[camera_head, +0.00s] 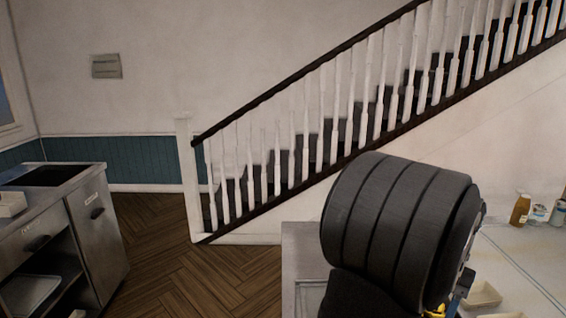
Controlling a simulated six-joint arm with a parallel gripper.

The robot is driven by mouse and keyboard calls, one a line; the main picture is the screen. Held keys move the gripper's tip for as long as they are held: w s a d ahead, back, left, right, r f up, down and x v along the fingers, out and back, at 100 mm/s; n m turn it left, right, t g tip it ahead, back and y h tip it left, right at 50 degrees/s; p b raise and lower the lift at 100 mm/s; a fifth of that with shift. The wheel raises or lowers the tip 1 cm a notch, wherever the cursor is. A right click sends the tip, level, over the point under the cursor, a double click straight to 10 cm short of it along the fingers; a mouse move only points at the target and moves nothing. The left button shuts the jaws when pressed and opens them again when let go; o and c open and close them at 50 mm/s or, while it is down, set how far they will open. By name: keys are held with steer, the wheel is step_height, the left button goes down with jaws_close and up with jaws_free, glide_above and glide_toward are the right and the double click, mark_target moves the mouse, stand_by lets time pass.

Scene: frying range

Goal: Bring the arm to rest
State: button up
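A thick dark ribbed part of my own arm (395,225) fills the lower right of the head view, close to the camera. My gripper's fingers do not show. The arm hides part of the counter behind it. Small yellow and blue bits (462,285) peek out at the arm's lower right edge, and I cannot tell what they belong to.
A pale counter (530,262) at right bears an amber bottle (520,209), small containers (540,213) and a shallow tray (482,294). A steel cabinet (98,225) stands at left. A staircase (330,125) rises behind. Wooden floor (165,240) between is clear.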

steer(key=x, duration=1)
steer(key=shift+r, duration=0.1)
steer(key=shift+r, duration=0.1)
steer(key=v, duration=1.7)
steer(key=x, duration=1.6)
steer(key=shift+a+f, duration=0.15)
steer(key=shift+f, duration=0.2)
steer(key=shift+s+f+m, duration=0.15)
steer(key=shift+f+m, duration=0.15)
steer(key=m+t, duration=0.1)
steer(key=m, duration=0.2)
steer(key=m+t+y, duration=0.1)
steer(key=m, duration=0.2)
steer(key=shift+s+m+t, duration=0.15)
steer(key=shift+m+t, duration=0.15)
steer(key=shift+m, duration=0.1)
steer(key=m+t, duration=0.1)
steer(key=m, duration=0.2)
steer(key=m+t, duration=0.1)
steer(key=m, duration=0.2)
steer(key=shift+s, duration=0.15)
